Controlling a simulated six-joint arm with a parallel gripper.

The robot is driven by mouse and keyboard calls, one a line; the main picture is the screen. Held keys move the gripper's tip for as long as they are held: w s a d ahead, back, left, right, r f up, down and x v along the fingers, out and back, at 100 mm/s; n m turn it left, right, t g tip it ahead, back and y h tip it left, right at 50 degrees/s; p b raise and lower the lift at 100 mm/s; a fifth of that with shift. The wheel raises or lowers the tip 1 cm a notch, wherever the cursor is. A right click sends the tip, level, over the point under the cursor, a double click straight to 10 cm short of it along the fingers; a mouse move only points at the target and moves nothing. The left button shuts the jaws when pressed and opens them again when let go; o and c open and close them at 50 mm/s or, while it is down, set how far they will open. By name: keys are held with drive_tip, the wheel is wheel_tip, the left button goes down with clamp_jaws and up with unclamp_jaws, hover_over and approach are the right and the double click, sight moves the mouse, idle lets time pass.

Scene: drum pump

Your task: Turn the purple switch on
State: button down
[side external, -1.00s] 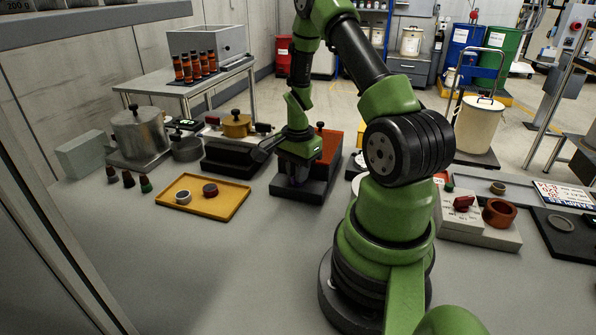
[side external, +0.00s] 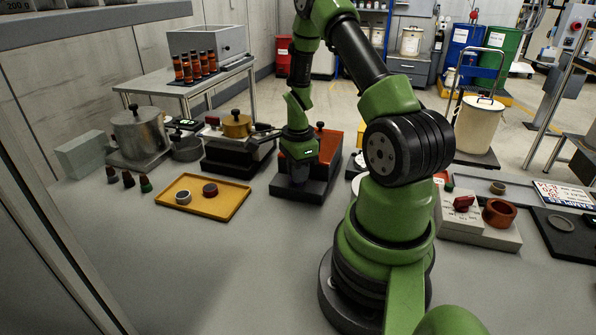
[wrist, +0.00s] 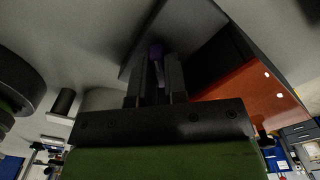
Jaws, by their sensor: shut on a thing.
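The purple switch (wrist: 156,50) shows in the wrist view as a small purple piece at the tips of my gripper (wrist: 157,72). The two dark fingers are shut on it, one on each side. They hide most of the switch, so its setting cannot be read. In the side external view my gripper (side external: 297,174) points down at the front of the unit with an orange-red box (side external: 328,147) on a dark base (side external: 312,192). The switch itself cannot be made out there.
A yellow tray (side external: 222,208) with two small round parts lies left of the base. A dark unit with a brass pot (side external: 236,125) stands close on the left. A grey block with a red knob (side external: 463,203) is at right. The front left of the table is clear.

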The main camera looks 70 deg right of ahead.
drive_tip(key=c, duration=1.4)
unclamp_jaws()
drive_tip(key=shift+c, duration=0.2)
wheel_tip(320, 180, up, 10)
